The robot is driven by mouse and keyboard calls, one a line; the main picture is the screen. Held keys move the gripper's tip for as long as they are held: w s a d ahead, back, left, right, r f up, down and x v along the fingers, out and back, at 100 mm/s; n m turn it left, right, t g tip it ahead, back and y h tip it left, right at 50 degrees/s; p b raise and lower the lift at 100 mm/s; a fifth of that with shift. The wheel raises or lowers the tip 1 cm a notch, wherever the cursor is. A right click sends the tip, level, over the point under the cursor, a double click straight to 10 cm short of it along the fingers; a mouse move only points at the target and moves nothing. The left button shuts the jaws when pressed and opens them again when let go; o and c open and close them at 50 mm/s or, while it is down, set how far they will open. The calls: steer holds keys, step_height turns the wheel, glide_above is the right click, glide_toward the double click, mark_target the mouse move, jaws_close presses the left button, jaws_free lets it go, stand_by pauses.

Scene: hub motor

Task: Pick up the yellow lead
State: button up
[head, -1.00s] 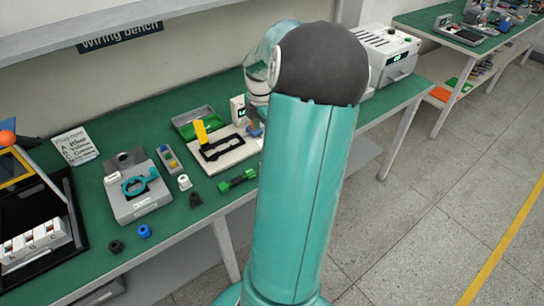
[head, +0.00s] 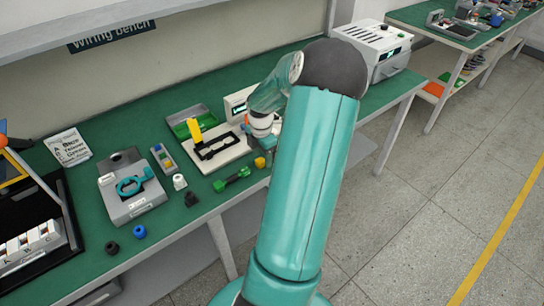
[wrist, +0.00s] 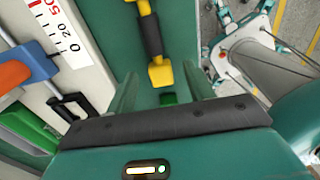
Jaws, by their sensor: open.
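The yellow lead (wrist: 152,42) shows in the wrist view with yellow ends and a black middle, lying on the green bench top. In the head view only a yellow end (head: 260,162) shows beside my arm; the rest is hidden. My gripper (wrist: 163,82) is open, its two teal fingers spread to either side of the lead's near end in the picture. Nothing is held. Whether the fingers are level with the lead or above it, I cannot tell. The gripper's tips are hidden behind my arm in the head view.
A green lead (head: 232,180) lies left of the yellow end, near the bench's front edge. Behind it is a white board with a black frame (head: 215,147) and an upright yellow lever (head: 194,130). An orange-and-blue object (wrist: 22,68) is left of my gripper.

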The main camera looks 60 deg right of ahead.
steer(key=shift+f, duration=0.7)
steer(key=c, duration=1.1)
steer(key=shift+r, duration=0.1)
